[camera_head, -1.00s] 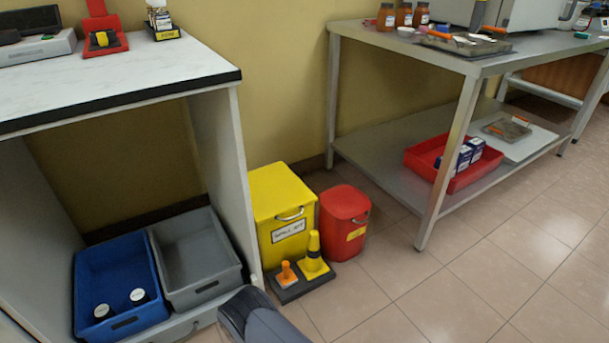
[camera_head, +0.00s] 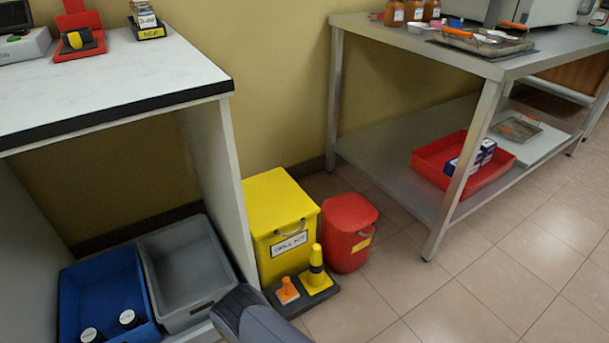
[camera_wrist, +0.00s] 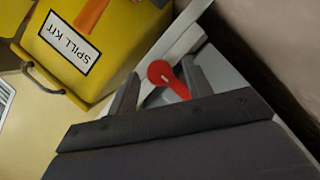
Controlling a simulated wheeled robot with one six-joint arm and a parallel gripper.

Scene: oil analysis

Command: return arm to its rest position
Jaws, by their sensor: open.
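My gripper (camera_wrist: 160,70) shows in the wrist view with its two dark fingers apart. A small red piece with a round end (camera_wrist: 167,80) shows between the fingers. I cannot tell what it is or how far beyond them it lies. The yellow spill kit box (camera_wrist: 85,45) is at the upper left of that view, seen tilted. In the head view, part of my dark arm (camera_head: 255,318) shows at the bottom, in front of the floor beside the spill kit (camera_head: 282,225). My gripper is out of the head view.
A white-topped bench (camera_head: 110,75) stands at left, with a blue bin (camera_head: 105,285) and a grey bin (camera_head: 190,270) below. A red bin (camera_head: 348,230) and small cones on a dark base (camera_head: 303,293) stand by the spill kit. A steel table (camera_head: 430,215) is at right. The foreground floor is clear.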

